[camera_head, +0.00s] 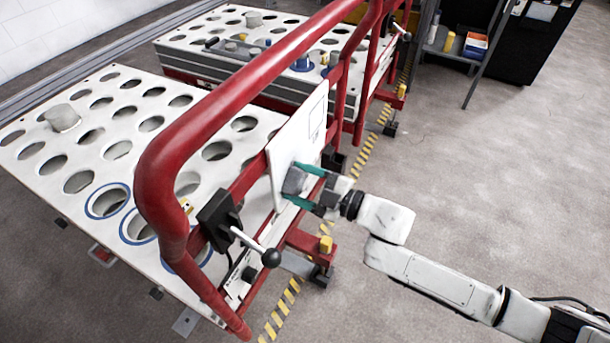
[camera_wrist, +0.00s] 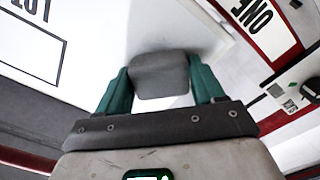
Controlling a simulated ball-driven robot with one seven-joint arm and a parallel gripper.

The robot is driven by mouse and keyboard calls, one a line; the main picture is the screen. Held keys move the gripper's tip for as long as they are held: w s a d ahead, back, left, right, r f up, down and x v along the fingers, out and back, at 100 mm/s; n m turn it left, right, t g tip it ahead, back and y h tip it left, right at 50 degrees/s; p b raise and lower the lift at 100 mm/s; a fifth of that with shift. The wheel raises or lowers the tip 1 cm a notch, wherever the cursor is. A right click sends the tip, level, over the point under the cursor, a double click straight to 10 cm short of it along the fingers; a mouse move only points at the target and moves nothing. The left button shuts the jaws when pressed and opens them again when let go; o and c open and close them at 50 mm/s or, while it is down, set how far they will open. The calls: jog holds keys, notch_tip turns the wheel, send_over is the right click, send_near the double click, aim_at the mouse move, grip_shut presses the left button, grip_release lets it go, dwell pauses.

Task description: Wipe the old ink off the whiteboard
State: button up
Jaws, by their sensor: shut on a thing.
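The whiteboard (camera_head: 284,147) is a white panel mounted upright on the red rail frame, with a thin outlined box near its upper right. In the wrist view the whiteboard (camera_wrist: 105,25) shows part of a black-outlined box with dark printed letters. My gripper (camera_head: 304,184) is at the lower part of the board, its green fingers shut on a grey eraser block (camera_head: 294,180). In the wrist view the eraser (camera_wrist: 160,74) sits between the two fingers, in front of the white surface. I cannot tell whether it touches the board. No ink marks are clearly visible; the eraser and gripper hide part of the board.
The red rail (camera_head: 163,170) runs in front of a white table with round holes (camera_head: 30,130). A black-knobbed lever (camera_head: 270,258) sticks out left of my gripper. A second holed table stands behind. A shelf (camera_head: 452,46) is at the back right. The floor at right is open.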

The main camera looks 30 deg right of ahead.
jog(key=shift+s+a+r, duration=0.1)
jog(key=shift+s+a, duration=0.2)
jog(key=shift+a, duration=0.3)
jog(key=shift+s+a, duration=0.3)
jog(key=shift+a, duration=0.3)
jog(key=shift+s+p, duration=0.1)
jog(key=shift+p, duration=0.25)
jog(key=shift+d+p+v, duration=0.2)
jog(key=shift+p+v, duration=0.55)
jog(key=shift+v, duration=2.2)
jog(key=shift+p+v, duration=0.45)
jog(key=shift+v, duration=0.95)
jog(key=shift+d, duration=0.1)
